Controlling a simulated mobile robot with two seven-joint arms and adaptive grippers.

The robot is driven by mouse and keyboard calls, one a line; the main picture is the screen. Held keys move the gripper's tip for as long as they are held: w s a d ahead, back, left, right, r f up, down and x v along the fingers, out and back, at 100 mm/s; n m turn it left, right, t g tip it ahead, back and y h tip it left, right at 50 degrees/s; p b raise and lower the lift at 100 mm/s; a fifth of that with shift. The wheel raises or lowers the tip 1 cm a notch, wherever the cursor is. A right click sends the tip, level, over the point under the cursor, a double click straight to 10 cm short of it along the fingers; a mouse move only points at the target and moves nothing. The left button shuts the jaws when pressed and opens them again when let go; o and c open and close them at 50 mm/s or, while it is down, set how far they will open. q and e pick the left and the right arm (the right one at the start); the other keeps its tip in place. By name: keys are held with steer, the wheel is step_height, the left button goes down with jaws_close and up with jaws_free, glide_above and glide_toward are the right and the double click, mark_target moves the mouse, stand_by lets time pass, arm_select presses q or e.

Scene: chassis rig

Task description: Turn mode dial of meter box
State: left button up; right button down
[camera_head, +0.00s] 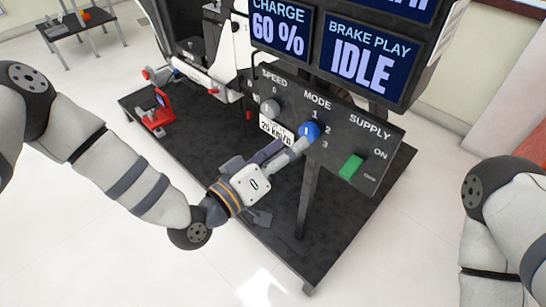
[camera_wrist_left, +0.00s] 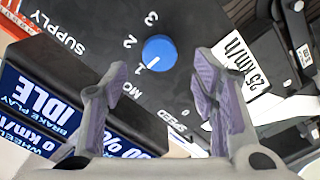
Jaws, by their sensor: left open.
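The mode dial is a round blue knob (camera_head: 309,131) in the middle of the dark meter box (camera_head: 342,166), under the word MODE with 1, 2 and 3 beside it. In the left wrist view the dial (camera_wrist_left: 159,52) shows a white mark pointing toward the 1. My left gripper (camera_head: 290,148) is open in front of the panel, with its fingertips close to the dial. In the wrist view the dial lies between and beyond the two fingertips (camera_wrist_left: 160,76); I cannot tell whether they touch it. My right arm shows at the right edge, its gripper out of frame.
A grey speed knob (camera_head: 269,109) sits left of the dial, with a white label (camera_head: 277,130) below it. A green supply switch (camera_head: 351,166) is to the right. Screens (camera_head: 361,62) overhang the panel. A post (camera_head: 307,200) rises from the black platform (camera_head: 262,238).

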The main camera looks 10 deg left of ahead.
arm_select(q)
steer(key=v, duration=0.7)
